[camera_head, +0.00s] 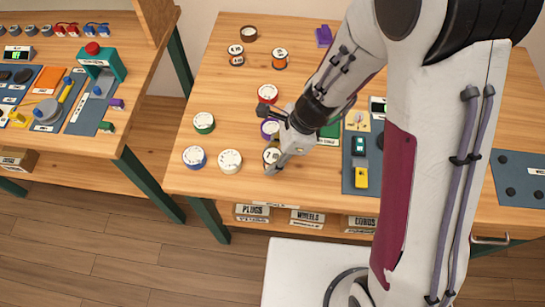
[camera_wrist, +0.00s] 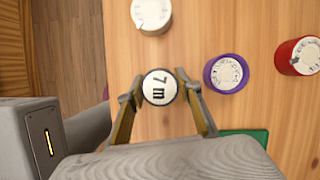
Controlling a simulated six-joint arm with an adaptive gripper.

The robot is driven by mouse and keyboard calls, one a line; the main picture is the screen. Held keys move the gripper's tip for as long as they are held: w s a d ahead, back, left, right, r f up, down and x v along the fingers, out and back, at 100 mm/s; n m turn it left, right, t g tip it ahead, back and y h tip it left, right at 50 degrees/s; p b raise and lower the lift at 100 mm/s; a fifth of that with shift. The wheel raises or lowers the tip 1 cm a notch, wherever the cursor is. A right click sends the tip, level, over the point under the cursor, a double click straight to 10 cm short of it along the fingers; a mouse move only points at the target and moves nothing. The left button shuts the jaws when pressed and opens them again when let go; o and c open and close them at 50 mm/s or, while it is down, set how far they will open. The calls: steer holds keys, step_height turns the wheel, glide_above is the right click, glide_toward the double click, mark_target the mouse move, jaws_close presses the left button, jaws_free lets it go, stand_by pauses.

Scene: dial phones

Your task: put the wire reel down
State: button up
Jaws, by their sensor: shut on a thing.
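A wire reel (camera_wrist: 160,87) with a white top marked "7 m" and a dark rim sits between the fingertips of my gripper (camera_wrist: 158,89) in the wrist view. My gripper is shut on its sides. In the head view the held reel (camera_head: 271,156) shows near the front of the table, partly covered by my gripper (camera_head: 275,157). I cannot tell whether its underside touches the table.
A blue-grey board (camera_head: 358,181) lies right. Bare wood lies between them.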

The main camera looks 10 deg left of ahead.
mark_target(273, 155)
step_height(273, 155, up, 18)
stand_by(1.1)
stand_by(0.5)
